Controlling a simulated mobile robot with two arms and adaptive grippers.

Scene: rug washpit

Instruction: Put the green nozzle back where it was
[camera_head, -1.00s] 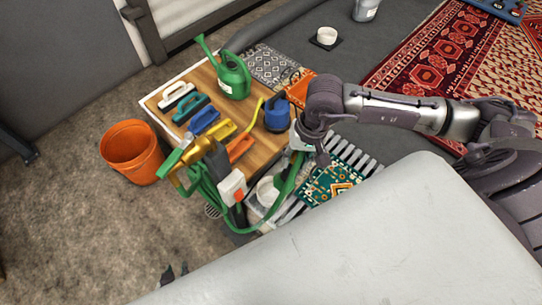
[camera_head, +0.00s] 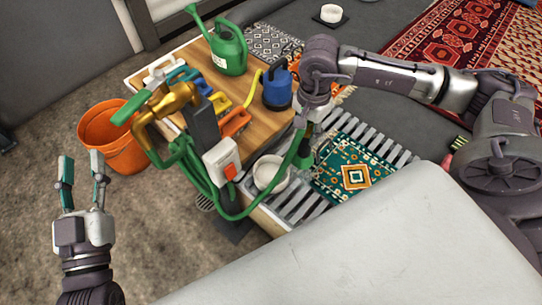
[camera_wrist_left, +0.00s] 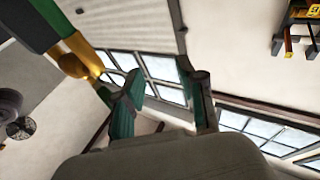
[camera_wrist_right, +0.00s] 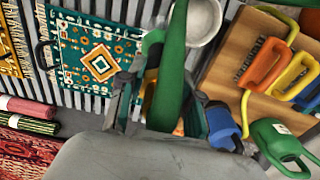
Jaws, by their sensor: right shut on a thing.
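The green nozzle (camera_wrist_right: 166,100) is between the fingers of my right gripper (camera_wrist_right: 150,95), on the end of the green hose. In the head view, my right gripper (camera_head: 306,112) is at the right edge of the wooden bench top, and the hose (camera_head: 240,215) loops from there to the post (camera_head: 202,125) with a brass tap (camera_head: 168,105). Much of the nozzle is hidden by the gripper in the head view. My left gripper (camera_head: 82,162) is open and empty, in the air left of the post.
The bench top (camera_head: 262,148) holds a green watering can (camera_head: 229,50), a blue pump-like item (camera_head: 277,88) and several coloured-handled tools. A white bowl (camera_head: 271,172) sits by the grey slatted rack (camera_head: 302,205). A green patterned mat (camera_head: 340,165) lies there. An orange bucket (camera_head: 116,152) stands left.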

